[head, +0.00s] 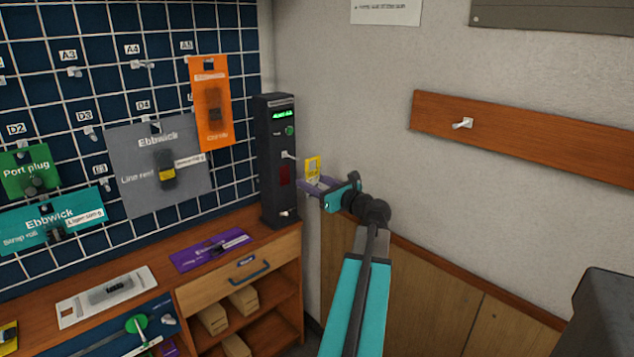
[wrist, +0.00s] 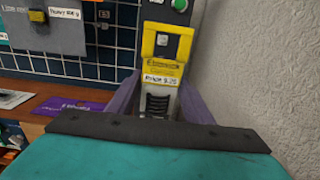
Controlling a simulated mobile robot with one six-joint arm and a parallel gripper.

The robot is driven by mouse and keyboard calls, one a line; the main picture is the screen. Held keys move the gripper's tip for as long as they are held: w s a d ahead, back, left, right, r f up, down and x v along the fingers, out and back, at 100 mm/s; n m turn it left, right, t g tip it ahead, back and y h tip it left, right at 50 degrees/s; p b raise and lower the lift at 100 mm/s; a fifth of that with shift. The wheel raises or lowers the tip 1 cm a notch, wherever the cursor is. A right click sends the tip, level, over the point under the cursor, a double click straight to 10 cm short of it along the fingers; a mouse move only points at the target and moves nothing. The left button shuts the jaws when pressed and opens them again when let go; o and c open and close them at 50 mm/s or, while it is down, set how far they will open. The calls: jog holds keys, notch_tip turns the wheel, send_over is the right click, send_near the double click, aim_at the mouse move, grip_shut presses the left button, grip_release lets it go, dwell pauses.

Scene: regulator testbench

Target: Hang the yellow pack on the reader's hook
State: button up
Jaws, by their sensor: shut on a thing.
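The yellow pack (head: 313,168) is held upright in my gripper (head: 318,186), just right of the dark reader (head: 277,160). In the wrist view the yellow pack (wrist: 161,55) stands between my purple fingers (wrist: 158,98), with a hole near its top and a price label. My gripper is shut on it. The reader (wrist: 172,12) stands behind the pack in that view, mostly hidden by it. The pack looks apart from the hook in the head view.
A pegboard (head: 95,100) with hanging packs, including an orange pack (head: 211,105) and a grey pack (head: 150,185), is left of the reader. A purple pack (head: 210,250) lies on the wooden counter (head: 165,275). A wall rail (head: 540,135) with a peg is at right.

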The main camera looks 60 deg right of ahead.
jog(key=shift+f+x, duration=0.2)
jog(key=shift+x, duration=1.35)
jog(key=shift+f+x, duration=0.2)
jog(key=shift+x, duration=1.3)
jog(key=shift+f+x, duration=0.25)
jog(key=shift+x, duration=1.3)
jog(key=shift+w, duration=0.1)
jog(key=o, duration=1.1)
jog(key=shift+a, duration=0.1)
